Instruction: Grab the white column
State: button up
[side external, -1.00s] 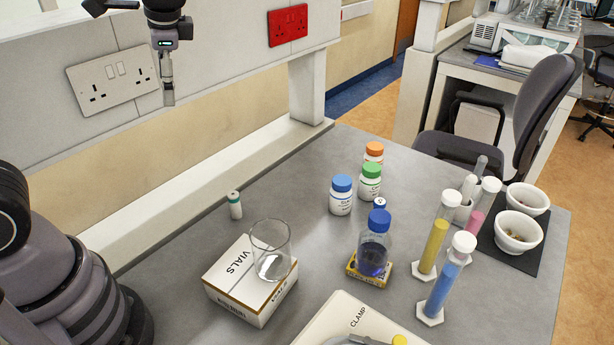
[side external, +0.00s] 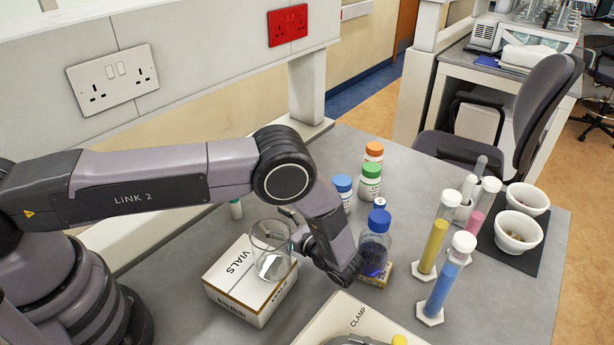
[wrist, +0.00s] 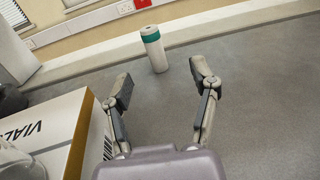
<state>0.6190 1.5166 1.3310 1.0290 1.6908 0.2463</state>
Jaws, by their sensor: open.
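The white column is a small upright cylinder with a green band near its top. In the side view the white column (side external: 236,210) stands on the grey bench behind the vials box, its top hidden by my arm. In the wrist view the white column (wrist: 154,52) is upright, ahead of my gripper (wrist: 160,80) and lined up with the gap between the fingers. The fingers are apart with nothing between them, and they do not touch the column. In the side view my fingers are mostly hidden by my wrist.
The vials box (side external: 238,284) carries a glass beaker (side external: 271,262), close to my wrist; the box (wrist: 45,130) is at left in the wrist view. A blue-capped bottle (side external: 376,240) stands right beside my wrist. Capped jars and filled cylinders stand further right. Bench right of my fingers is clear.

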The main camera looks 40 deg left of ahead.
aim_at(235, 206)
jog(key=shift+s+a+f+n+g, duration=0.15)
jog(key=shift+s+a+n+g, duration=0.15)
jog(key=shift+s+g, duration=0.1)
jog(key=a, duration=1.2)
jog(key=shift+w, duration=0.1)
jog(key=shift+d, duration=0.1)
jog(key=shift+c, duration=0.2)
grip_shut()
